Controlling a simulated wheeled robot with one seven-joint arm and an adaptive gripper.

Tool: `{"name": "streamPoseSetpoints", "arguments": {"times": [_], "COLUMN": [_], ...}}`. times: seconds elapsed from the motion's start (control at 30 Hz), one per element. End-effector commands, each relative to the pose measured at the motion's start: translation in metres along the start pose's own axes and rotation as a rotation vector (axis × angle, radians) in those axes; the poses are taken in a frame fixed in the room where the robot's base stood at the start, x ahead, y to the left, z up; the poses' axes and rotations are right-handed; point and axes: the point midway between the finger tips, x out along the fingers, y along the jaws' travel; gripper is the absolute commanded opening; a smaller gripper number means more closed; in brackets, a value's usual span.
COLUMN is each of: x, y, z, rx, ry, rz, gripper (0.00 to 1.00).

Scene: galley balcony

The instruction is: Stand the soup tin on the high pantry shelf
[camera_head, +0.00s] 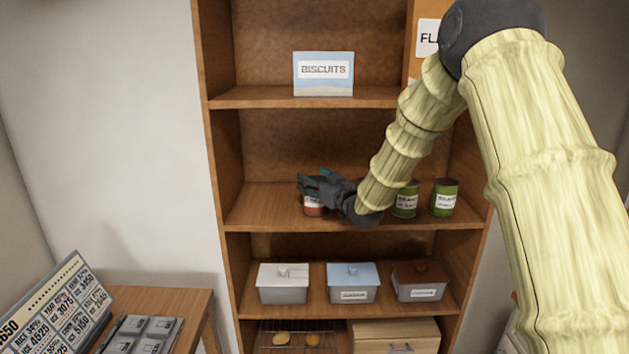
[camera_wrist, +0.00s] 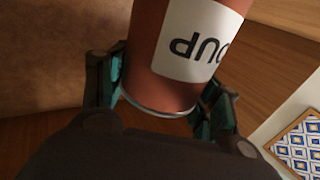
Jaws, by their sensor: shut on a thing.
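The soup tin is red with a white label; in the head view its lower part (camera_head: 314,210) shows below my gripper (camera_head: 316,186). My gripper is shut on it at the left part of the middle pantry shelf (camera_head: 265,206). The tin looks about upright and at or just above the board; I cannot tell if it touches. In the wrist view the tin (camera_wrist: 155,85) sits between the teal finger pads of my gripper (camera_wrist: 163,98), its label partly reading "OUP" upside down. My gripper hides the tin's top in the head view.
Two green tins (camera_head: 405,200) (camera_head: 444,198) stand right of my gripper on the same shelf. A biscuits box (camera_head: 323,74) stands on the shelf above. Lidded containers (camera_head: 284,283) (camera_head: 352,283) (camera_head: 418,281) fill the shelf below. The board left of the tin is clear.

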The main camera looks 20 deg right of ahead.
Motion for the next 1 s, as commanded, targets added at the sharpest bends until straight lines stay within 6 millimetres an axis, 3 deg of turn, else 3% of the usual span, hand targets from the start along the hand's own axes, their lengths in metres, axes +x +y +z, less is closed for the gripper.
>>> {"name": "streamPoseSetpoints", "arguments": {"times": [0.07, 0.1, 0.2, 0.67, 1.0], "x": [0.000, 0.000, 0.000, 0.000, -0.042], "y": [0.000, 0.000, 0.000, 0.000, 0.000], "z": [0.002, 0.003, 0.002, -0.003, 0.002], "rx": [0.000, 0.000, 0.000, 0.000, 0.000], "ry": [0.002, 0.000, 0.000, 0.000, 0.000], "rz": [0.000, 0.000, 0.000, 0.000, 0.001], "gripper": [0.19, 0.65, 0.83, 0.84, 0.84]}}
